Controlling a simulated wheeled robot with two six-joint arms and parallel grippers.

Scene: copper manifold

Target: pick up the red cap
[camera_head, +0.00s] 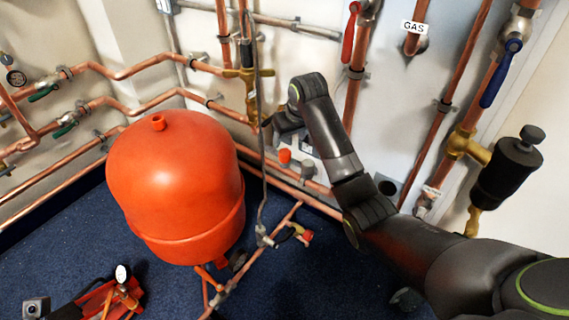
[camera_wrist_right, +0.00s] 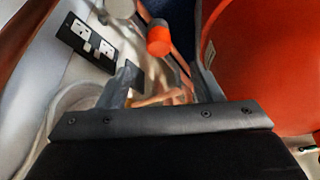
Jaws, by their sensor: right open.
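The red cap (camera_head: 285,155) is a small orange-red cylinder low against the back wall, right of the big red vessel. In the right wrist view the red cap (camera_wrist_right: 158,40) shows upper centre, beyond the fingertips and roughly between their lines. My right gripper (camera_head: 286,128) reaches in from the right and is close to the cap, just above it in the picture. In its wrist view the right gripper (camera_wrist_right: 165,82) has its two fingers spread apart, with nothing held between them. I do not see my left gripper.
The big red vessel (camera_head: 175,185) stands close to the left of the cap and fills the right side of the wrist view. A grey hose (camera_head: 262,160) hangs beside it. Copper pipes (camera_head: 290,180) run along the wall. A socket plate (camera_wrist_right: 88,40) shows in the wrist view.

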